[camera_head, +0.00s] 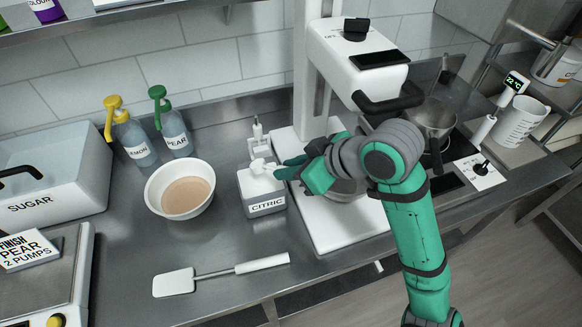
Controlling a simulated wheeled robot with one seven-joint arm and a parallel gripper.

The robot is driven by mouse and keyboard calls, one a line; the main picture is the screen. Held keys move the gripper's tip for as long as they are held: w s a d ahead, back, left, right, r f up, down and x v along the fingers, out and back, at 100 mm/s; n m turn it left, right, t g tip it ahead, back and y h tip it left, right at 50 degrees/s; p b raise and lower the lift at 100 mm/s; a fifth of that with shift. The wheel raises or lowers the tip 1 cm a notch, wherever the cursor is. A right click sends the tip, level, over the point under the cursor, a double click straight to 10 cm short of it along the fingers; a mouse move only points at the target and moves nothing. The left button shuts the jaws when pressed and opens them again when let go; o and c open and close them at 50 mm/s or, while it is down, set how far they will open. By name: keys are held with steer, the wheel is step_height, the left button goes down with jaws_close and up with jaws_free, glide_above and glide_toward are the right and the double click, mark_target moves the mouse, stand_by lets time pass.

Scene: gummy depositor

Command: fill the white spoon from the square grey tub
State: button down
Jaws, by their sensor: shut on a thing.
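The square grey tub (263,194), labelled CITRIC, stands on the steel counter left of the white machine base. My gripper (280,170) is at the tub's top right edge, reaching in from the right. It is shut on a small white piece (260,167), which seems to be the white spoon, at the tub's mouth. The spoon's handle is mostly hidden by the gripper. I cannot tell whether its bowl is inside the tub or just above it, or whether it holds powder.
A white bowl (180,188) with pinkish-tan contents stands left of the tub. A white spatula (222,273) lies in front. LEMON (134,142) and PEAR (175,133) pump bottles stand behind. The white machine (358,62) rises beside my arm. A small white stand (257,134) is behind the tub.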

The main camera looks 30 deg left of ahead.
mark_target(282, 191)
steer(key=shift+s+f, duration=0.1)
steer(key=shift+f, duration=3.9)
steer(key=shift+h, duration=0.5)
steer(key=shift+r, duration=3.9)
steer(key=shift+d+r+y, duration=0.1)
steer(key=shift+d+y, duration=0.1)
steer(key=shift+y, duration=0.5)
steer(key=shift+d+y, duration=0.15)
steer(key=shift+y, duration=0.55)
steer(key=shift+d+r+y, duration=0.15)
steer(key=shift+d+y, duration=0.05)
steer(key=shift+y, duration=0.55)
steer(key=shift+d+r+y, duration=0.1)
steer(key=shift+d+y, duration=0.05)
steer(key=shift+y, duration=0.6)
